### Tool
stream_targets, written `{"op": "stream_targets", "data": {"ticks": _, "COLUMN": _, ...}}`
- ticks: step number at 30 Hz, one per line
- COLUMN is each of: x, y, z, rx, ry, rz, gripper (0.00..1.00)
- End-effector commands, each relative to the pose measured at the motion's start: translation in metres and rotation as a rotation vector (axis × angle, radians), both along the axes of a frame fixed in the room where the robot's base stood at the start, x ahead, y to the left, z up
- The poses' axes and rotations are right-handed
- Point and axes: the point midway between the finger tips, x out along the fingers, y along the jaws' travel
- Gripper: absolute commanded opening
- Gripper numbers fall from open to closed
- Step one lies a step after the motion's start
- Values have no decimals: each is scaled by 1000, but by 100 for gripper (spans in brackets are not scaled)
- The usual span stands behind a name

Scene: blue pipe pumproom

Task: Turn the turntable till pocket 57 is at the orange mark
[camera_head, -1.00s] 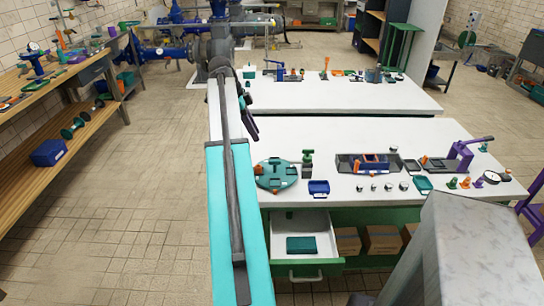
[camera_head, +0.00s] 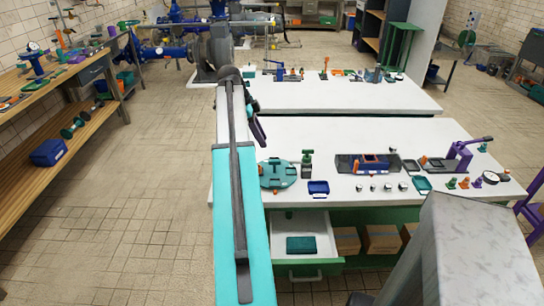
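The turntable (camera_head: 278,174) is a round teal disc with several dark pockets, lying at the left end of the near white bench. A small orange piece (camera_head: 275,190) shows at its front edge; I cannot tell whether it is the orange mark. Pocket numbers are too small to read. My arm's teal link covers the bench just left of the turntable. My gripper (camera_head: 258,130) shows only as a dark, partly hidden shape at the arm's far end, above and behind the turntable, apart from it. Its fingers cannot be made out.
A green-topped press (camera_head: 307,164) and a blue tray (camera_head: 318,188) stand right of the turntable. An open drawer (camera_head: 314,272) with a teal box (camera_head: 301,245) juts out below. A dark fixture (camera_head: 370,164) stands farther right. The bench behind the turntable is clear.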

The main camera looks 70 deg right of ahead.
Motion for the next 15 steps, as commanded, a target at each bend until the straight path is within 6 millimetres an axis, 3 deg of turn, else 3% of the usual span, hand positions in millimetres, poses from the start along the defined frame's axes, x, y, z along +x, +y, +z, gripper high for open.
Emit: {"op": "stream_targets", "data": {"ticks": 15, "x": -23, "y": -8, "z": -59, "rx": 1, "ry": 0, "rz": 0, "gripper": 28}}
